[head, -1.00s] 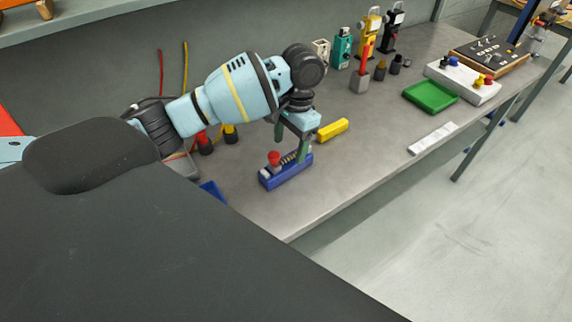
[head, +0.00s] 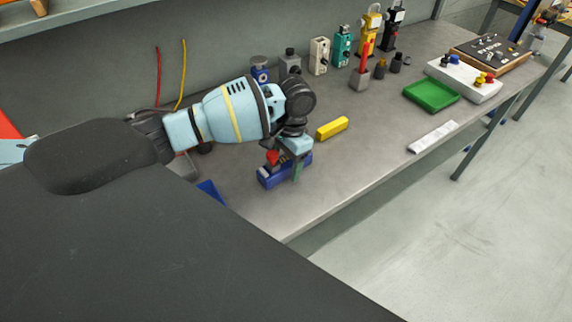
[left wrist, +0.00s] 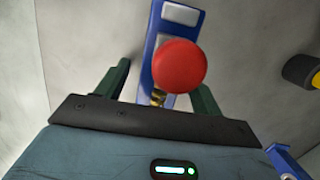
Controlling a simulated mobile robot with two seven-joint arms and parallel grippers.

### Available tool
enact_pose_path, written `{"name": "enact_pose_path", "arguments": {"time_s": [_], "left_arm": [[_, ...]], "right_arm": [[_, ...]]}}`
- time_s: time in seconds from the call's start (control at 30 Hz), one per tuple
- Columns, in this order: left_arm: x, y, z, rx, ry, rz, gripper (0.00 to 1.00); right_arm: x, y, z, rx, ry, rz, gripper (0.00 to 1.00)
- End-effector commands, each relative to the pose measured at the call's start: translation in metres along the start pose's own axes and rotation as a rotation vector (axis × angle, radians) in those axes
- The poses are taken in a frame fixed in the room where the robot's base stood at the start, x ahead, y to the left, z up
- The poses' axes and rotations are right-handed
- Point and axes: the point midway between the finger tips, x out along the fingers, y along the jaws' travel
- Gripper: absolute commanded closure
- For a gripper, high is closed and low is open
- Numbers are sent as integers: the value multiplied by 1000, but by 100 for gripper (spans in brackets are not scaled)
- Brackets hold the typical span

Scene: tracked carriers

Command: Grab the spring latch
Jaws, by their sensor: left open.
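The spring latch (head: 266,182) is a blue block with a red knob, lying on the grey workbench. In the left wrist view the latch (left wrist: 149,45) shows its blue frame, a round red knob (left wrist: 180,66) and a bit of brass-coloured spring below it. My left gripper (head: 284,168) is open, low over the latch, and partly covers it in the head view. In the left wrist view its two green fingers (left wrist: 160,90) stand on either side of the latch, with the knob between them. Contact cannot be told. My right gripper is not in view.
A yellow block (head: 332,128) lies behind the gripper. A blue bin (head: 210,192) is at the front left. A green tray (head: 431,96), a white strip (head: 433,137) and a white box with knobs (head: 463,82) stand to the right. Several small devices line the back. The bench's middle is clear.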

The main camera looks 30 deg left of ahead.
Motion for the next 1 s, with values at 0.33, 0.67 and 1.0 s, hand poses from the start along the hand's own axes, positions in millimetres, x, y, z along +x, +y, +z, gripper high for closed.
{"name": "enact_pose_path", "arguments": {"time_s": [0.33,0.67,1.0], "left_arm": [[0,0,0,0,0,0,71],[-1,0,0,0,1,0,96],[-22,0,2,0,5,-1,96]], "right_arm": [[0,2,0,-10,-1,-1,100],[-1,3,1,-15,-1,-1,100],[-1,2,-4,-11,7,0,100]]}}
